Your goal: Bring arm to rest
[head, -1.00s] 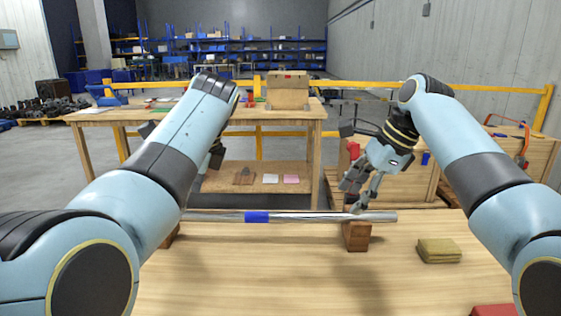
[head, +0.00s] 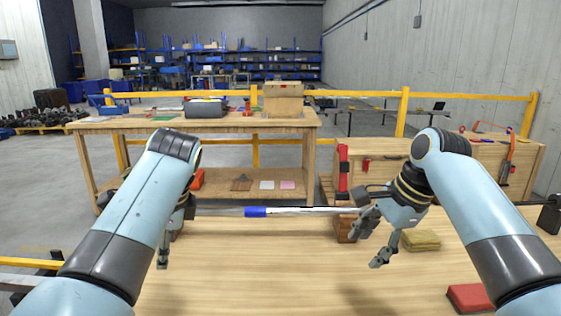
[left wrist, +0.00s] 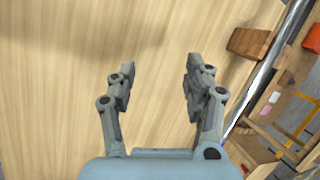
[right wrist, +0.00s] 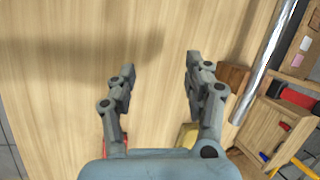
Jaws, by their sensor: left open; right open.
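My left gripper (head: 172,246) hangs at the left of the wooden workbench in the head view, partly hidden behind my left arm. In the left wrist view (left wrist: 158,75) its two fingers are apart with only bare wood between them. My right gripper (head: 368,246) is at the right over the workbench, in front of the right wooden block. In the right wrist view (right wrist: 160,75) its fingers are apart and empty. A metal rod with a blue band (head: 256,212) lies across the far side of the bench. It rests on wooden blocks, and one block (head: 345,229) shows beside my right gripper.
An olive folded cloth (head: 421,241) lies right of my right gripper, and a red object (head: 469,298) lies at the near right. The middle of the workbench (head: 260,275) is clear. A second wooden table (head: 230,126) stands beyond, with a yellow rail (head: 385,94) behind it.

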